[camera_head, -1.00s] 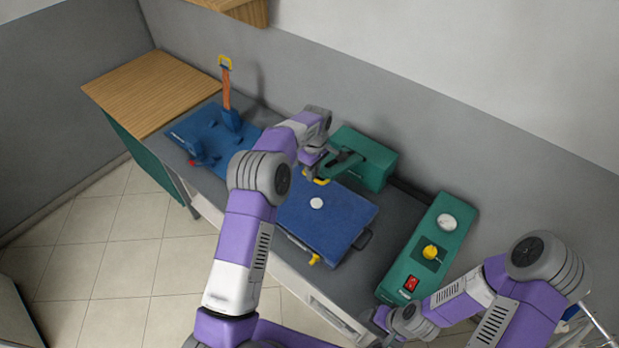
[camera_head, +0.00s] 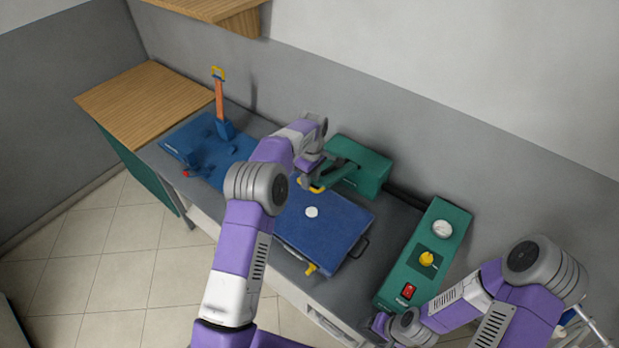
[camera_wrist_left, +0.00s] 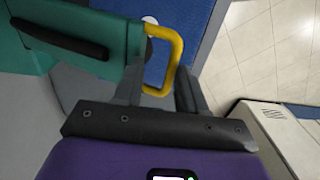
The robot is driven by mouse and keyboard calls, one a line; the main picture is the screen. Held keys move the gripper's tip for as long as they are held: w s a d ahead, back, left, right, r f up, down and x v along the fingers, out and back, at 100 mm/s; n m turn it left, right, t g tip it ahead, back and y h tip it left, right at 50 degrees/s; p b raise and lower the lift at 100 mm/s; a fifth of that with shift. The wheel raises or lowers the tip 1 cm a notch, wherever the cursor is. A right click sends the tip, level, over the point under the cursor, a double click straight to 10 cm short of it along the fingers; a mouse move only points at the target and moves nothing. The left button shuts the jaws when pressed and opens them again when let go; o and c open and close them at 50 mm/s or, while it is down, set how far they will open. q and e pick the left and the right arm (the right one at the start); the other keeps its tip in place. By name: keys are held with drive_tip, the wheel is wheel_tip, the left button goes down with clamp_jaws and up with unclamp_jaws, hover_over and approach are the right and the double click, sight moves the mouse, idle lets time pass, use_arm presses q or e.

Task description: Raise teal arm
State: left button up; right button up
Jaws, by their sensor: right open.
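The teal arm (camera_head: 340,174) reaches out from a teal housing (camera_head: 368,165) at the back of the counter, over the far edge of a blue board (camera_head: 325,225). It has a yellow loop handle (camera_head: 314,188), which also shows in the left wrist view (camera_wrist_left: 178,52). My left gripper (camera_head: 311,184) is at this handle. In the left wrist view its two fingers (camera_wrist_left: 160,95) stand apart on either side of the loop's near end. Whether they grip it is unclear. My right gripper (camera_head: 382,324) is low by the front of the teal control box, empty as far as I see.
The teal control box (camera_head: 425,255) has a gauge, a yellow knob and a red switch. A blue fixture (camera_head: 207,148) with an upright orange lever (camera_head: 219,98) stands at the left. A wooden top (camera_head: 145,100) lies beyond it. A shelf (camera_head: 215,12) hangs above.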

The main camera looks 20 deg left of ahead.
use_arm(q)
drive_tip(key=shift+w, duration=0.1)
wheel_tip(320, 180, up, 7)
drive_tip(key=shift+w+r, duration=0.15)
drive_tip(key=shift+r, duration=0.05)
idle(0.5)
idle(0.4)
